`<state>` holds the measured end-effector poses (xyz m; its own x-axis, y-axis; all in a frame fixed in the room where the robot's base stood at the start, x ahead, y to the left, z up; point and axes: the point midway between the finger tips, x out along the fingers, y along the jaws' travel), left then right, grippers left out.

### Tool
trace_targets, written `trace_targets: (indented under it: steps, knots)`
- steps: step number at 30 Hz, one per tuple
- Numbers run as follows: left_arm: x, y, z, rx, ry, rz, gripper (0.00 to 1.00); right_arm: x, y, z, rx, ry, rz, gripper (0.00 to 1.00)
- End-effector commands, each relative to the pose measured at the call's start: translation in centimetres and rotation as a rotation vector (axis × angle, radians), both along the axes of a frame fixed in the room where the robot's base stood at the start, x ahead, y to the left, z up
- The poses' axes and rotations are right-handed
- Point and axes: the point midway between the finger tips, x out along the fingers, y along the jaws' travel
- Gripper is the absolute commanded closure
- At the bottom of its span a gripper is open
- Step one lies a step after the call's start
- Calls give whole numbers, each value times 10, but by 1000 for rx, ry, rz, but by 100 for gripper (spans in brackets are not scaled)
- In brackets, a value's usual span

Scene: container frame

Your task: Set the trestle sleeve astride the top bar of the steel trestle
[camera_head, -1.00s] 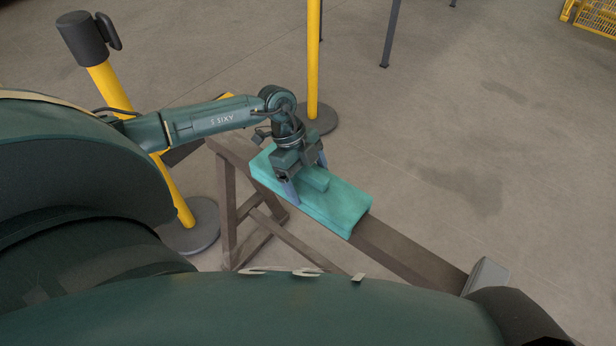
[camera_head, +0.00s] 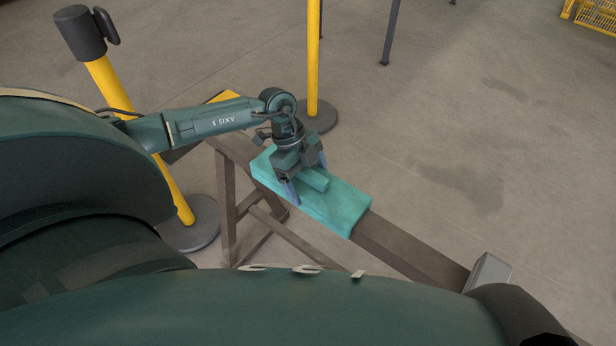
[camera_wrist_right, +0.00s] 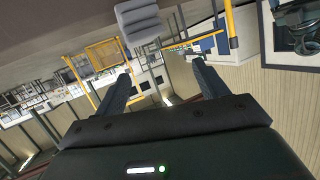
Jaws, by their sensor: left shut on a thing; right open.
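The trestle sleeve (camera_head: 342,207) is a turquoise block with a raised grip ridge on top. It lies lengthwise along the top bar (camera_head: 410,249) of the brown steel trestle (camera_head: 228,215), covering its middle stretch. Its near side hangs along the bar; its far side and underside are hidden, so I cannot tell whether it is fully seated. My left gripper (camera_head: 306,178) points down, shut on the sleeve's ridge. My right gripper (camera_wrist_right: 160,78) is open and empty in the right wrist view, with neither sleeve nor trestle between its fingers.
A yellow post with a black head (camera_head: 82,35) stands at the left, close to my left arm. Another yellow post (camera_head: 313,60) stands behind the trestle. The concrete floor (camera_head: 480,120) to the right is clear. A yellow crate (camera_head: 594,14) is far off.

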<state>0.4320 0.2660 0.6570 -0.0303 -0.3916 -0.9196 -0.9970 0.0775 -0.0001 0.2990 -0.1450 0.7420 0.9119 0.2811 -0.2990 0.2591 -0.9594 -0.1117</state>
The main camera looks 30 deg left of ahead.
Motion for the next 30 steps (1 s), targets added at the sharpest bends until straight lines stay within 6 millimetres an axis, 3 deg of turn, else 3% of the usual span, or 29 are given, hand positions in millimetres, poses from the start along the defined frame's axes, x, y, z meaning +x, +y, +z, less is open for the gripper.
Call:
trace_targets:
  steps: [5, 6, 11, 21, 24, 26, 30]
  knots:
    - [0, 0, -1, 1, 1, 0, 38, 0, 0, 0, 0, 0, 0, 28]
    - [-1, 0, -2, 1, 1, 0, 14, 0, 0, 0, 0, 0, 0, 28]
    - [0, 0, -1, 1, 1, 1, 1, 0, 0, 0, -1, 0, 3, 28]
    - [0, 0, -1, 1, 1, 1, 0, -1, 0, 1, -9, -4, 7, 28]
    - [0, 1, 1, 1, 0, 1, 0, -2, -3, 14, -17, -36, 5, 28]
    - [1, 7, 15, 3, -3, 2, 0, -3, -4, 25, -14, -50, 1, 28]
    - [2, 20, 46, 4, -3, 2, 0, -5, -4, 24, -8, -30, 0, 28]
